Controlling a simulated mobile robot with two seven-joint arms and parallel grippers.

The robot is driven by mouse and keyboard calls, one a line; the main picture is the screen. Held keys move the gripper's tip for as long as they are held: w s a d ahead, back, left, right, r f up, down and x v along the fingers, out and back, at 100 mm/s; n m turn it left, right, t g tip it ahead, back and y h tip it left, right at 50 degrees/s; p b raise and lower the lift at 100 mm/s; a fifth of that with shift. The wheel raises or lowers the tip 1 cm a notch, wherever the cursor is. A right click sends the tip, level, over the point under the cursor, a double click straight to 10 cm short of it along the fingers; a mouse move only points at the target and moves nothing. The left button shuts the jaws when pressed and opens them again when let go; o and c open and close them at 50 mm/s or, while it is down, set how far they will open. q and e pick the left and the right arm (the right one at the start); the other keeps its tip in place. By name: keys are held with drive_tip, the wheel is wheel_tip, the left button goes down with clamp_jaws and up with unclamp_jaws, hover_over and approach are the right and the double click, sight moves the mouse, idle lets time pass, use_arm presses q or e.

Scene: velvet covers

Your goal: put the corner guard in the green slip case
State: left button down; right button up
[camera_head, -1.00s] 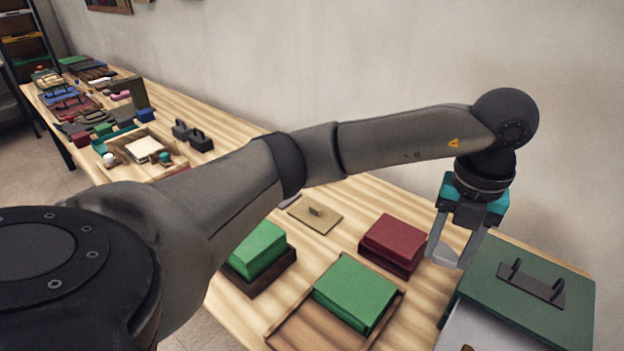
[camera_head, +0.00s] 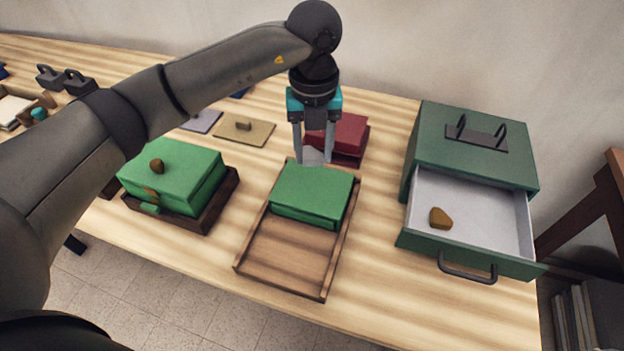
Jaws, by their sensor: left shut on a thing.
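My left gripper (camera_head: 314,157) points down, its two fingers shut on a small pale grey piece (camera_head: 315,156), which I take to be the corner guard. It is just behind a green case (camera_head: 312,190) that lies in a shallow wooden tray (camera_head: 285,258). Whether the piece touches this case I cannot tell. Another green case (camera_head: 190,168) sits on a dark brown base at the left, with small brown pieces (camera_head: 156,166) on it. Which green one is the slip case is unclear. My right gripper is not in view.
A dark red box (camera_head: 350,135) stands behind the gripper. At the right, a green cabinet (camera_head: 430,150) has its drawer open, with a brown piece (camera_head: 440,218) inside. A tan plate with a knob (camera_head: 255,132) lies at the back. Bare table lies between tray and cabinet.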

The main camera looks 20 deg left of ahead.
sight(313, 190)
use_arm(q)
wheel_tip(313, 190, down, 8)
drive_tip(key=shift+f+b, duration=0.1)
drive_tip(key=shift+b, duration=0.4)
drive_tip(key=shift+f, duration=0.15)
drive_tip(key=shift+c, duration=1.8)
unclamp_jaws()
drive_tip(key=shift+r, duration=0.45)
wheel_tip(313, 190, up, 12)
drive_tip(key=shift+f+p, duration=0.2)
drive_tip(key=shift+p, duration=0.65)
